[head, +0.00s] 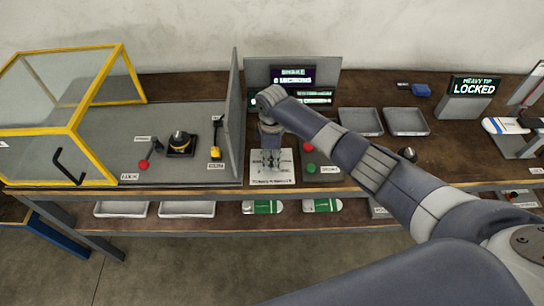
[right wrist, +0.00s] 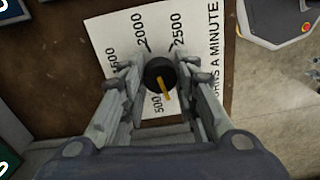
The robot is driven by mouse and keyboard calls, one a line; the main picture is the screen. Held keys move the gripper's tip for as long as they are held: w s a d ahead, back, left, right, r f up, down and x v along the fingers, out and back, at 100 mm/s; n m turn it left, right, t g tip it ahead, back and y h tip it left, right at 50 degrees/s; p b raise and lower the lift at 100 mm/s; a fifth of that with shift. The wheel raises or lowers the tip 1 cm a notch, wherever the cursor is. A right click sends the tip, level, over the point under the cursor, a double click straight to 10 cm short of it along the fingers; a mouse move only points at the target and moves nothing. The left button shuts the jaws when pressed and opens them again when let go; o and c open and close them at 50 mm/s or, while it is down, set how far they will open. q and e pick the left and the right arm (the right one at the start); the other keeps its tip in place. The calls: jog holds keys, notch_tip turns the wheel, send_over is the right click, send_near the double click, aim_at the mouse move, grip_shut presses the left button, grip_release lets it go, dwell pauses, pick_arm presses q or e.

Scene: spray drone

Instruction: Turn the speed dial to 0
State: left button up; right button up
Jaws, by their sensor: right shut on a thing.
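The speed dial (right wrist: 159,72) is a black round knob with a yellow pointer, on a white card (right wrist: 112,25) printed with numbers. In the right wrist view 2000 and 2500 stand above the knob and 500 at its lower left. The yellow pointer points down and slightly right; the mark at its tip is not readable. My right gripper (right wrist: 158,82) has a finger on each side of the knob and is shut on it. In the head view my right gripper (head: 271,160) is over the card (head: 283,180) and hides the dial. My left gripper is not in view.
Left of the card stand a grey panel (head: 234,115) and a yellow-framed clear box (head: 62,132). Red and green buttons (head: 310,168) are just right of the card. A screen (head: 292,76) stands behind. Two grey trays (head: 407,133) lie further right.

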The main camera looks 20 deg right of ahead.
jog(key=n, duration=0.4)
jog(key=shift+w+r+n, duration=0.1)
jog(key=shift+n, duration=0.2)
dwell(0.4)
jog(key=o, duration=1.1)
jog(key=shift+c, duration=0.2)
jog(key=shift+r, duration=0.25)
notch_tip(320, 180, up, 12)
jog(key=shift+f, duration=0.25)
